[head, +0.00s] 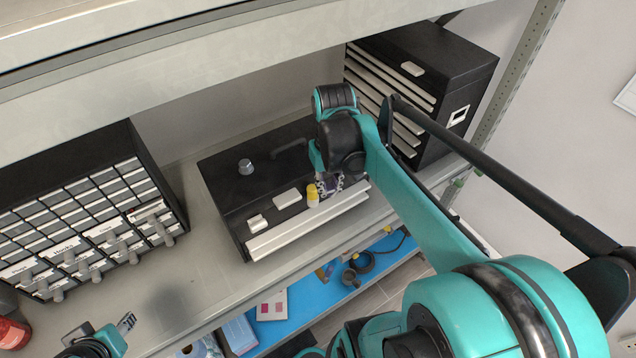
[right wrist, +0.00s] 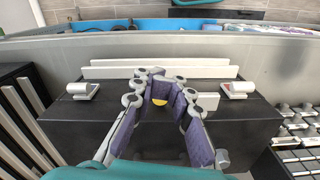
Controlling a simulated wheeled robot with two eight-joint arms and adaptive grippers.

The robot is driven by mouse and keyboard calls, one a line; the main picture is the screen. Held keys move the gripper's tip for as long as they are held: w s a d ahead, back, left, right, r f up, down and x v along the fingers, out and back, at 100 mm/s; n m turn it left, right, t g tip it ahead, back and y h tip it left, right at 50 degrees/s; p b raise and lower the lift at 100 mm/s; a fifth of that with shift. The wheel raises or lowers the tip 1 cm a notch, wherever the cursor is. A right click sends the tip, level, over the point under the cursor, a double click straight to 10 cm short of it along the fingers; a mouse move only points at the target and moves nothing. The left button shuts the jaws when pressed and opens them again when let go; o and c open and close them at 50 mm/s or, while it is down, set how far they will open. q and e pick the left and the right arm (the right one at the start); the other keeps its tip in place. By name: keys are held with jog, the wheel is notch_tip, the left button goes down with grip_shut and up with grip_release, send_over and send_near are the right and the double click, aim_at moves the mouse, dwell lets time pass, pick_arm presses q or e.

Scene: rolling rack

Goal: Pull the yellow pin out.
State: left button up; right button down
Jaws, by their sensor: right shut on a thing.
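The yellow pin (head: 312,195) shows a yellow top and paler lower part at the front of a black case (head: 225,190) on the shelf. My right gripper (head: 328,186) is at the case's front edge, right beside the pin. In the right wrist view the purple-padded fingers of my right gripper (right wrist: 160,88) are closed in around a small yellow part of the pin (right wrist: 159,103). The pin's lower end and its hole are hidden. My left gripper (head: 128,322) is at the lower left, partly in view and away from the case; its opening is unclear.
The case has a white front rail (head: 305,226), white latches (head: 258,222), a handle and a round knob (head: 245,167). A drawer cabinet (head: 85,215) stands left, a black chest (head: 430,80) right. An upper shelf beam (head: 230,55) overhangs. A blue lower shelf (head: 320,298) holds loose items.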

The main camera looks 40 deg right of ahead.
jog(key=shift+s+a+r, duration=0.15)
jog(key=shift+s+r, duration=0.45)
jog(key=shift+s, duration=0.35)
jog(key=shift+s+a+r, duration=0.1)
jog(key=shift+s+r, duration=0.45)
jog(key=shift+s, duration=0.4)
jog(key=shift+c, duration=2.3)
grip_release()
